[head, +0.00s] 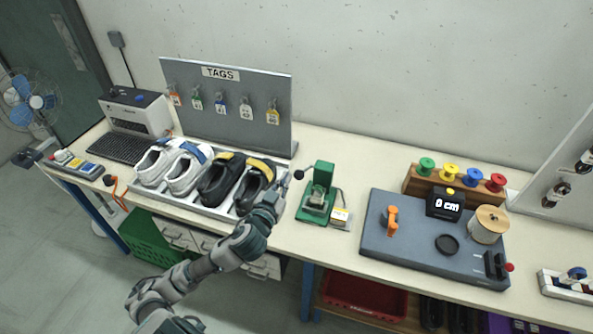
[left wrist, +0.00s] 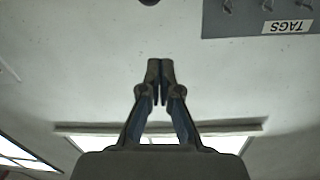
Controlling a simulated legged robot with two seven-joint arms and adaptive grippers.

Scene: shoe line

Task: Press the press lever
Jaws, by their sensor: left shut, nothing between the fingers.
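The green press (head: 318,195) stands on the bench right of the shoes. Its lever ends in a black ball knob (head: 299,174) that sticks out to the left of the press. My left gripper (head: 283,183) is just left of and slightly below the knob in the head view; I cannot tell whether they touch there. In the left wrist view the fingers of my left gripper (left wrist: 160,66) are shut with nothing between them. A dark round thing (left wrist: 149,2), probably the knob, shows at the top edge, apart from the fingertips. My right gripper is not in view.
A tray (head: 213,211) with two pairs of shoes lies left of the press, partly behind my left arm. The TAGS board (head: 235,105) stands behind it. A small box (head: 341,214) sits against the press's right side.

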